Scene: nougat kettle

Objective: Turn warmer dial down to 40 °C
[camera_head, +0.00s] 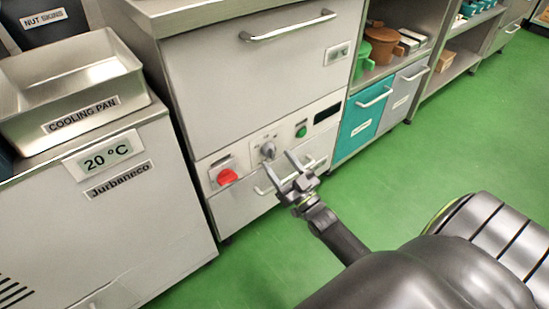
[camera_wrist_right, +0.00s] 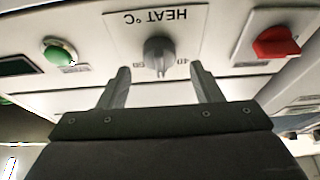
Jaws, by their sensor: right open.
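The warmer dial (camera_head: 268,149) is a grey knob on the light front panel of a steel cabinet. In the right wrist view the dial (camera_wrist_right: 159,56) sits under an upside-down "HEAT °C" label, with small scale numbers on either side. My right gripper (camera_head: 279,172) is open just in front of the panel, below the dial. In the wrist view its two fingers (camera_wrist_right: 160,82) stand apart, one on each side of the dial, with nothing between them. I cannot tell how deep the fingertips reach. My left gripper is not in view.
A red knob (camera_head: 227,177) and a green button (camera_head: 301,131) flank the dial. A drawer handle (camera_head: 284,180) runs below it. A cooling pan (camera_head: 70,85) stands on the left unit, whose display (camera_head: 106,155) reads 20 °C. The green floor (camera_head: 400,180) is open at right.

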